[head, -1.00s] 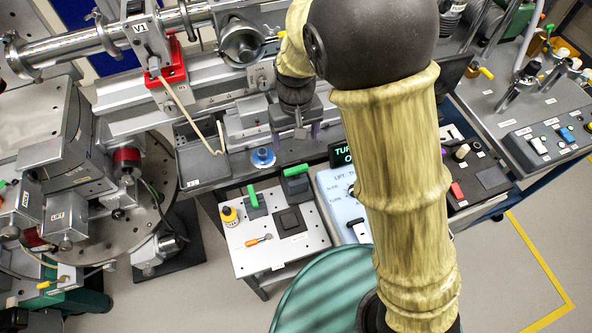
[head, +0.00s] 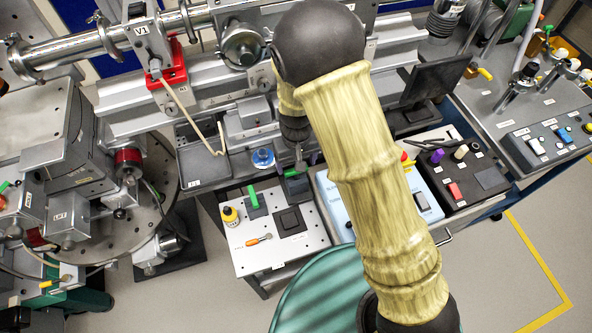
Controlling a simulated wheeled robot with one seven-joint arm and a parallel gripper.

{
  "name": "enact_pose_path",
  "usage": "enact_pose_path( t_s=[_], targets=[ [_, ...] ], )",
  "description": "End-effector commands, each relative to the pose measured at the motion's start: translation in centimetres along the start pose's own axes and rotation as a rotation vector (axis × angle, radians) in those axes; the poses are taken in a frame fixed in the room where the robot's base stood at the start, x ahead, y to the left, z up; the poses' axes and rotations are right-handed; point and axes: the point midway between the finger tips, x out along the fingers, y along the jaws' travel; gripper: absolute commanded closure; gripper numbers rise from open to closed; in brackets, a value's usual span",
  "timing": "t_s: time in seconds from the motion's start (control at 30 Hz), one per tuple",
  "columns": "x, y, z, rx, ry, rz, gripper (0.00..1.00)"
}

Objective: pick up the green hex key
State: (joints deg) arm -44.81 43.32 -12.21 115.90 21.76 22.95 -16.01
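Two green pieces stand on dark blocks on the white-topped bench (head: 250,262), and I cannot tell which is the hex key. The left green piece (head: 253,194) is a short bar on its block and shows clearly. The right green piece (head: 291,173) is mostly hidden by my gripper (head: 301,166). My gripper points down over the right block (head: 297,187), with its tip very near or at that piece. Whether the fingers touch it, or are open or shut, is too small to tell.
A yellow bottle (head: 230,216), an orange-handled tool (head: 258,240) and a black square pad (head: 290,221) share the bench. A blue control box (head: 335,208) stands close on the right. The metal rail and grey tray (head: 203,168) lie just behind.

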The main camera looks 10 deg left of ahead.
Motion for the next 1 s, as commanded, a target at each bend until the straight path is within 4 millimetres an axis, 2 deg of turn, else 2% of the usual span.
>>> enact_pose_path(
  t_s=[0.1,0.47,0.57,0.83,1.0],
  targets=[
    [0.7,0.0,0.0,0.000,0.000,-0.001,0.24],
    [1.0,0.0,0.0,0.000,0.000,0.000,0.24],
    [1.7,0.0,0.0,0.000,-0.002,0.000,0.24],
    [5.2,0.0,0.0,0.001,-0.002,-0.001,0.24],
    [6.0,-0.1,-0.1,0.000,0.001,-0.001,0.24]
  ],
)
